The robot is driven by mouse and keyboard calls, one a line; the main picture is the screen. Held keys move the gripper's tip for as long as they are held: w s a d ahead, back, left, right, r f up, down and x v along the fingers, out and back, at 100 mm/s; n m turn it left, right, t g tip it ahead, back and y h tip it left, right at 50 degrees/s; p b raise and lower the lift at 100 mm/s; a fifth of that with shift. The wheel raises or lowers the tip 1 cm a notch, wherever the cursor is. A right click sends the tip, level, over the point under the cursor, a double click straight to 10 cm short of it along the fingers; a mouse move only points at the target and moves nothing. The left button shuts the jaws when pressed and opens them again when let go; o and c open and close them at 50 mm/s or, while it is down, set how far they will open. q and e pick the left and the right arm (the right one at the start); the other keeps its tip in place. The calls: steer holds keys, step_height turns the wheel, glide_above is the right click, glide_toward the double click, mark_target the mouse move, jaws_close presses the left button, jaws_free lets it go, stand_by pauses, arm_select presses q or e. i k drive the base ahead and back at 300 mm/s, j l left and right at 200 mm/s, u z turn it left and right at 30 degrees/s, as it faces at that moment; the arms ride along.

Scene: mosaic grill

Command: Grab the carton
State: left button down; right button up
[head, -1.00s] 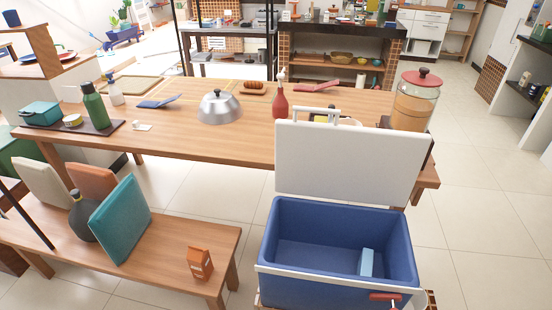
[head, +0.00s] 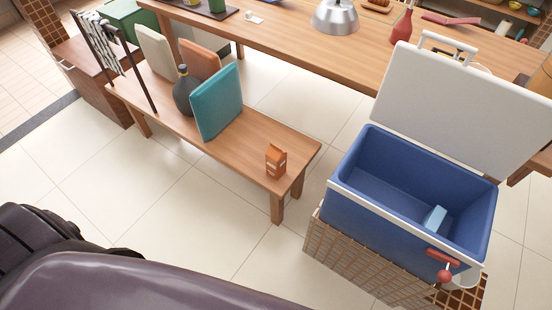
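An orange-brown carton (head: 276,160) stands upright near the right end of a wooden bench (head: 180,122) in the head view. A light blue carton-like block (head: 434,219) lies inside the open blue cooler (head: 410,205), near its right side. I cannot tell which carton is meant. Neither of my grippers shows in the head view. Only dark parts of my own body show at the lower left, well apart from the bench.
The cooler, its white lid (head: 465,105) raised, stands on a tiled block (head: 365,255) to the right of the bench. Cushions, including a teal one (head: 217,103), and a dark bottle (head: 184,92) stand on the bench. A long wooden table (head: 310,50) is behind. Tiled floor in front is clear.

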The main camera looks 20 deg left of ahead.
mark_target(275, 158)
steer(key=i+j+z, duration=0.2)
steer(key=j+z, duration=0.15)
steer(key=j, duration=0.3)
steer(key=i+j+z, duration=0.15)
steer(key=j+z, duration=0.2)
steer(key=j, duration=0.3)
steer(key=j+z, duration=0.35)
steer(key=j, duration=0.35)
steer(key=i, duration=0.05)
